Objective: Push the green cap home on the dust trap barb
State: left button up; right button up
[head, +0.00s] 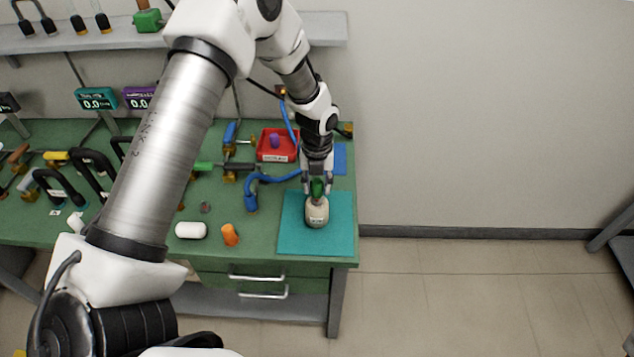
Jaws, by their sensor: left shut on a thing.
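The dust trap (317,214) is a small cream-coloured rounded vessel standing on the teal mat (287,238) at the right end of the green bench. The green cap (317,187) is at the top of the dust trap, between the fingers of my left gripper (317,190). The gripper points down from above and is shut on the cap. The barb is hidden by the cap and fingers, so how far the cap sits on it cannot be told. My right gripper is not in view.
A blue hose (268,179) curves just left of the mat. A red tray (265,149) with a purple piece stands behind. A white cylinder (190,230) and an orange piece (230,235) lie left of the mat. The bench's right edge is close to the mat.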

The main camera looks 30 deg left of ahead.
aim_at(317, 181)
pick_arm(q)
jog(key=shift+f+b, duration=0.5)
jog(key=shift+f, duration=0.5)
jog(key=o, duration=1.1)
notch_tip(317, 181, up, 12)
jog(key=shift+r, duration=0.1)
